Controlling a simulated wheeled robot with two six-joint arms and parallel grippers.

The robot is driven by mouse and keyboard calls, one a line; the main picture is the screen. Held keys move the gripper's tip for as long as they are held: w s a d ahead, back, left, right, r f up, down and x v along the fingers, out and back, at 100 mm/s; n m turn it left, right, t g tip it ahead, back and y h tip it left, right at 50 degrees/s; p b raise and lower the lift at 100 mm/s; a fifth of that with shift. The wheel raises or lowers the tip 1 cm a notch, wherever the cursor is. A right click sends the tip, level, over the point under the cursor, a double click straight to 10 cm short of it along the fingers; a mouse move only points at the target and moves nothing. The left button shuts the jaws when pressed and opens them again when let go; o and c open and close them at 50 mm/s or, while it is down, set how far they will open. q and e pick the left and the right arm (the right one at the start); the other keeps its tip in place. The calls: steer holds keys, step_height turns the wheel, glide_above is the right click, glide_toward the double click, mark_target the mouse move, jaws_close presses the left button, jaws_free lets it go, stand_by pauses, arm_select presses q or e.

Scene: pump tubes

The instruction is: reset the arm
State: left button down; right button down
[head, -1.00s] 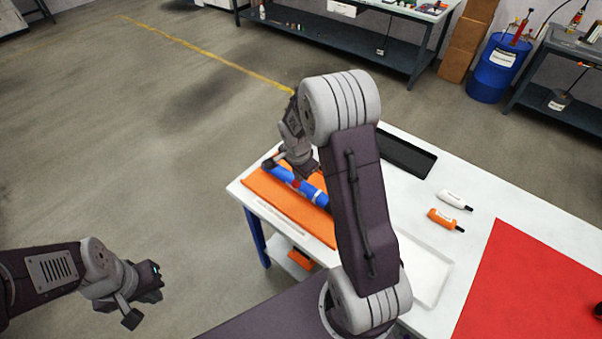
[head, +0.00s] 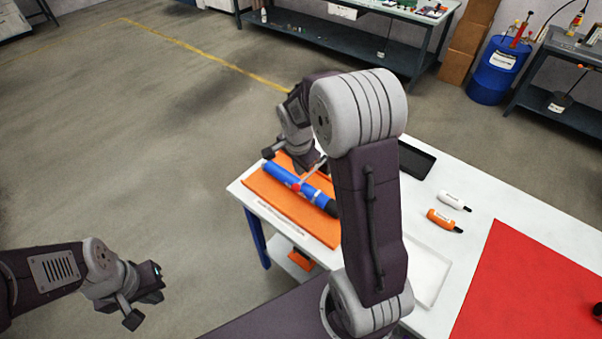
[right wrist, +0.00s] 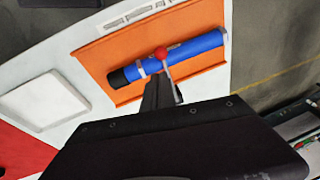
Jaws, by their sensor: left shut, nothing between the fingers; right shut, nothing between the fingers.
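My right gripper (head: 302,167) is shut and empty above the orange mat (head: 323,232) on the white table. Its dark fingers also show in the right wrist view (right wrist: 157,92), over the mat's edge. A blue pump tube (head: 277,173) with a black end lies on the mat. A thin metal lever with a red ball (head: 296,187) sits on the tube; the red ball also shows in the right wrist view (right wrist: 161,52). The fingers appear close beside the lever; contact is unclear. My left gripper (head: 157,278) is shut and empty over the floor, left of the table.
A black tray (head: 416,160), a white bottle (head: 453,200), an orange bottle (head: 443,219) and a white tray (head: 432,270) are on the table. A red mat (head: 530,285) covers its right side. The floor on the left is clear.

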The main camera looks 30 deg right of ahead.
steer(key=v, duration=0.2)
steer(key=a+v, duration=0.1)
steer(key=v, duration=0.1)
steer(key=shift+s+r, duration=0.15)
steer(key=shift+s, duration=0.05)
steer(key=s+a+f+n, duration=0.3)
steer(key=s+n, duration=0.4)
steer(key=s+a+f+n+g+y, duration=0.1)
steer(key=s+a+f+n, duration=0.2)
steer(key=s+n, duration=0.4)
steer(key=shift+s+a+n+y, duration=0.3)
steer(key=shift+a, duration=0.4)
steer(key=shift+f, duration=0.15)
